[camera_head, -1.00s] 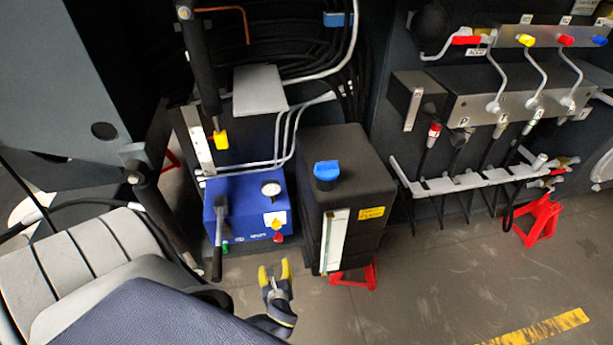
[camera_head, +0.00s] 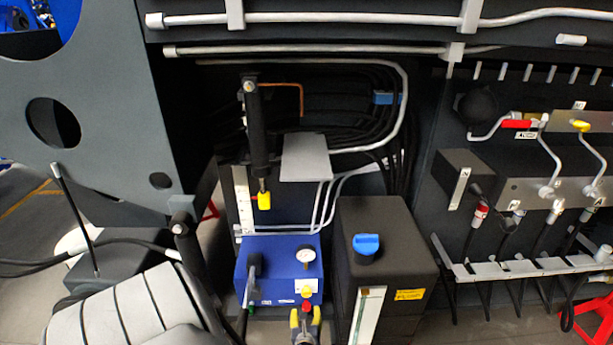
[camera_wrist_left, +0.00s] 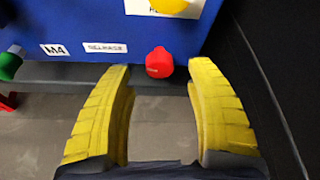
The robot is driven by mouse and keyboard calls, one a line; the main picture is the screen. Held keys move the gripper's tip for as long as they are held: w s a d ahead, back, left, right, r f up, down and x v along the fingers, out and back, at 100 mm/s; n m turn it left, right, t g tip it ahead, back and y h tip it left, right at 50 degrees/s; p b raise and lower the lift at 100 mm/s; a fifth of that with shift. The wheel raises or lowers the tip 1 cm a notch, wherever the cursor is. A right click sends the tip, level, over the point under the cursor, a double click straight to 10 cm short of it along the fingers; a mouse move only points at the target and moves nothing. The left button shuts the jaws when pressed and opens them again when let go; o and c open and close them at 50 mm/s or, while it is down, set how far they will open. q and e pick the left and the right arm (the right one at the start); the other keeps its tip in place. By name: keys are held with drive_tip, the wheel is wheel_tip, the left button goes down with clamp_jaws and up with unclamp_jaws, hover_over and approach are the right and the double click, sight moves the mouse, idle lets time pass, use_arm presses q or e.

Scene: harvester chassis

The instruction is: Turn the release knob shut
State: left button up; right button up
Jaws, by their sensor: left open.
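The blue pump box (camera_head: 262,268) stands low in the middle of the head view, with a round gauge on its front. The small red release knob (camera_wrist_left: 159,62) sticks out from its lower edge, right of a "RELEASE" label (camera_wrist_left: 105,48). In the head view the red knob (camera_head: 306,305) shows just beyond my left fingertips. My left gripper (camera_head: 305,317) has yellow fingers, is open and empty, and faces the knob. In the left wrist view its fingertips (camera_wrist_left: 160,72) stand left and right of the knob, with a gap on each side. Whether they reach its depth is unclear.
A yellow knob (camera_wrist_left: 172,4) sits above the red one, and a green knob (camera_wrist_left: 10,63) at far left. A black tank (camera_head: 385,240) with a blue cap stands close on the right. A black lever (camera_head: 253,280) stands at the box's left.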

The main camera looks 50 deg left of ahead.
sight(307, 309)
use_arm(q)
drive_tip(key=shift+x, duration=2.35)
drive_tip(key=shift+o, duration=0.2)
clamp_jaws()
